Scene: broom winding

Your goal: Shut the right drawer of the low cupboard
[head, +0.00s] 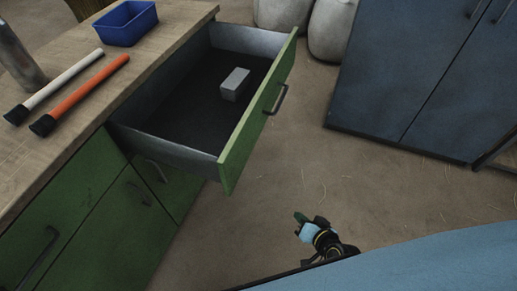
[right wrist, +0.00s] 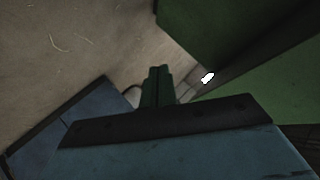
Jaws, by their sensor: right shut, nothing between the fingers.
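The low cupboard (head: 60,210) is green with a wooden top, at the left of the head view. Its right drawer (head: 240,140) is pulled far out, with a green front and a dark handle (head: 276,100). A small grey block (head: 235,84) lies inside on the dark drawer floor. My right gripper (head: 301,217) is shut and empty, in front of the drawer front and apart from it, nearer the bottom of the head view. Its closed fingers also show in the right wrist view (right wrist: 158,74). My left gripper is out of view.
On the cupboard top are a blue bin (head: 125,24), a white-handled tool (head: 62,80), an orange-handled tool (head: 85,92) and a grey cylinder (head: 18,55). Blue cabinets (head: 400,75) stand at the back right; pale sacks (head: 330,28) stand behind. The floor between is clear.

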